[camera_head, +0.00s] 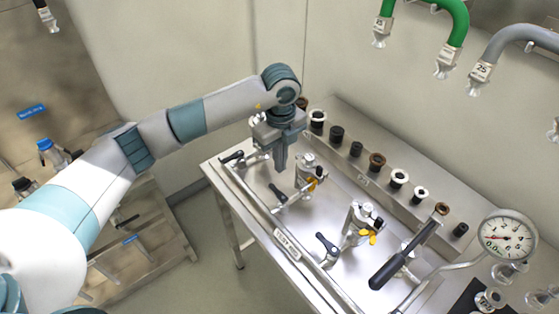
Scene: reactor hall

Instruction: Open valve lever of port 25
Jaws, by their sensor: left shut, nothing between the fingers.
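A steel bench carries several valves with black levers: one lever (233,157) at the far left end, one lever (278,193) in the middle and one lever (326,244) nearer the front. Port numbers on the bench are too small to read, so I cannot tell which lever belongs to port 25. My left gripper (281,166) points down over the left end of the bench, between the far left lever and the middle valve (308,170). It is shut and empty, and partly hides the area behind it. Whether it touches anything is unclear. My right gripper is not in view.
A raised rail (370,152) with several dark and white fittings runs along the bench's back. A pressure gauge (507,237) and a long black-handled tool (392,268) are at the right. A grey hose (510,38) labelled 25 hangs above. Wooden panels stand left.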

